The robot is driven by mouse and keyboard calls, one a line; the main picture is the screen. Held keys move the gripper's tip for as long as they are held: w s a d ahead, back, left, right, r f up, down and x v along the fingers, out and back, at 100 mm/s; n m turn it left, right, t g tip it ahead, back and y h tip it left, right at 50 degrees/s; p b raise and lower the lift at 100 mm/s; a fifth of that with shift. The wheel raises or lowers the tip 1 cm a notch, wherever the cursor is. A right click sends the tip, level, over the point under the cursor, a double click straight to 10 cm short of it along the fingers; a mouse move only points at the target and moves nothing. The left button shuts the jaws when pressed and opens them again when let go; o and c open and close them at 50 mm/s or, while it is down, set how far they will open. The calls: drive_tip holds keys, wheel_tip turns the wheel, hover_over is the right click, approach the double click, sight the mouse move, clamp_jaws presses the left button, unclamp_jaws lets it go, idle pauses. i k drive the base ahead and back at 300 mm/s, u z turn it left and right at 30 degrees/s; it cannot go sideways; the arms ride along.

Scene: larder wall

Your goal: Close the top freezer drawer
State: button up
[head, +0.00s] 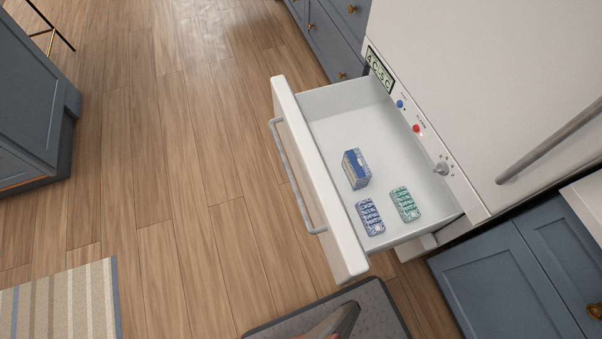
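The top freezer drawer (318,180) is pulled well out from the white fridge-freezer (490,70). Its white front faces left and carries a long grey bar handle (295,178). Inside the drawer lie a blue-and-white box (356,169), a blue-and-white pack (370,217) and a green-and-white pack (405,204). They are towards the near end of the drawer floor. My gripper is not visible in the head view, and nothing is seen touching the drawer.
A control strip with a display (380,70) and knobs runs above the drawer. A fridge door handle (550,140) sticks out at right. Blue cabinets (500,280) flank the appliance; another cabinet (35,90) stands far left. Wooden floor (190,170) is clear left of the drawer. A striped rug (60,300) lies lower left.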

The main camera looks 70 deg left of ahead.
sight(315, 127)
drive_tip(key=u, duration=2.95)
drive_tip(key=k, duration=0.3)
drive_tip(key=z, duration=0.7)
drive_tip(key=i, duration=0.45)
drive_tip(key=u, duration=0.65)
